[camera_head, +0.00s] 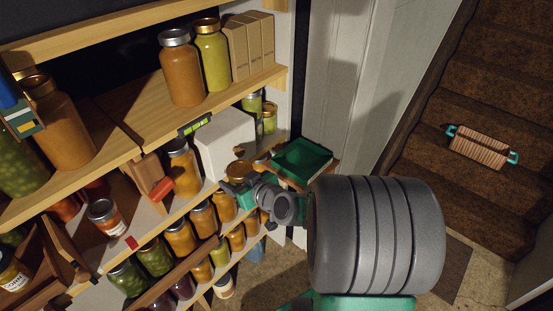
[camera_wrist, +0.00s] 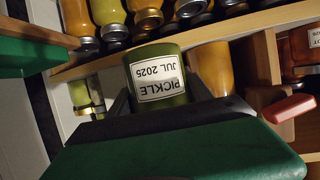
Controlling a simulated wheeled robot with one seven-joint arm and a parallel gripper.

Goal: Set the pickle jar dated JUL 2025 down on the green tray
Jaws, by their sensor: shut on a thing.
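The pickle jar (camera_wrist: 170,99) is green, with a white label reading PICKLE, JUL 2025. The label is upside down in the wrist view. My gripper (camera_wrist: 160,97) is shut on this jar, with a dark finger on each side of it. In the head view my gripper (camera_head: 235,190) is at the shelf's right end, and I cannot clearly make out the held jar there. The green tray (camera_head: 302,160) lies just right of and beyond my gripper, on a small wooden stand. A green edge at the upper left of the wrist view looks like the tray (camera_wrist: 30,50).
Shelves of jars fill the left; orange jars (camera_head: 203,217) stand close to my gripper. A red-handled thing (camera_head: 162,188) sticks out farther left. The tray surface looks clear. Stairs with a basket (camera_head: 478,148) are at right.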

